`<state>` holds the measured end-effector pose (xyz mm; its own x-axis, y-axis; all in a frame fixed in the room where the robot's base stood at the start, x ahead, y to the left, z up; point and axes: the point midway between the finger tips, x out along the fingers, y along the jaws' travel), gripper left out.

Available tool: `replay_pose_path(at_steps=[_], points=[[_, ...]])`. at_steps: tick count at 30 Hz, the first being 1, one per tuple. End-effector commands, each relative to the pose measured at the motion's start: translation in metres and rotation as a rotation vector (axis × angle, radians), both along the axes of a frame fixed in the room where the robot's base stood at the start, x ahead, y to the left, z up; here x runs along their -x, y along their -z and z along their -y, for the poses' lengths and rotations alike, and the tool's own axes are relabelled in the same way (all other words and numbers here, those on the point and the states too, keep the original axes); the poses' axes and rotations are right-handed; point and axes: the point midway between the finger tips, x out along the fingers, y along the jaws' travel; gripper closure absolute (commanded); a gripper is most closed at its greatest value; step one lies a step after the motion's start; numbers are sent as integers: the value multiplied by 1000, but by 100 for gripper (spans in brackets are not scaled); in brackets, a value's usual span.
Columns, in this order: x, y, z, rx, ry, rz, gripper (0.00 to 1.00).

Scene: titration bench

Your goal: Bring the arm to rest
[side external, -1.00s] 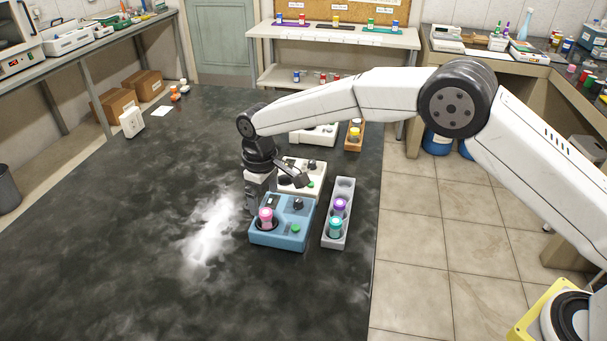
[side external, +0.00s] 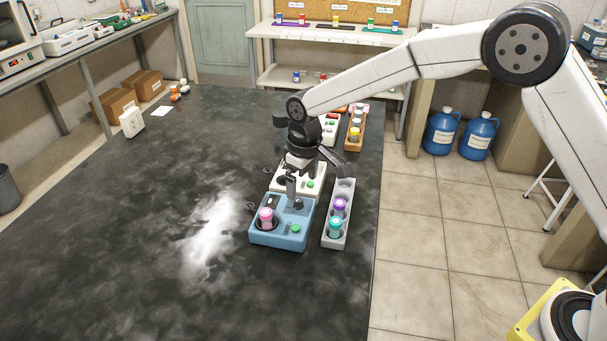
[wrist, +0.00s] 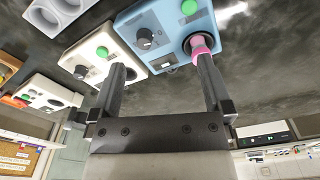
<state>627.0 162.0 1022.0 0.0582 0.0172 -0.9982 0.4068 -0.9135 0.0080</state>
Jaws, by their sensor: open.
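My gripper (side external: 296,188) is open and empty in the side external view, above the back part of the blue device and the front of the white device. In the wrist view my gripper (wrist: 162,78) shows two dark fingers spread apart with nothing between them. The blue device (side external: 282,238) holds a pink-capped vial (side external: 266,216) in its round well. The pink vial (wrist: 200,44) also shows in the wrist view, behind one fingertip; whether they touch cannot be told from that view, but the side view shows them apart.
A grey rack (side external: 336,240) with a purple-capped vial (side external: 340,204) and a teal-capped vial (side external: 335,226) stands right of the blue device. The white device (side external: 312,184) stands behind it. An orange rack (side external: 354,142) is farther back. The black table's left side (side external: 120,250) is clear.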

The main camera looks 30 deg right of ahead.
Motion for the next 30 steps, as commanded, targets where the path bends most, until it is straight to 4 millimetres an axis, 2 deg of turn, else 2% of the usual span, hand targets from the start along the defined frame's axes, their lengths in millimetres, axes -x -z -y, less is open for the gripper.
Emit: replay_pose_path(at_steps=[3, 8, 15, 24, 30], points=[[16, -8, 24, -7, 46, 18, 0], [41, -15, 52, -14, 105, 40, 0], [86, -21, 91, -24, 192, 75, 0], [153, -21, 132, -34, 302, 119, 0], [199, -17, 151, -40, 368, 146, 0]])
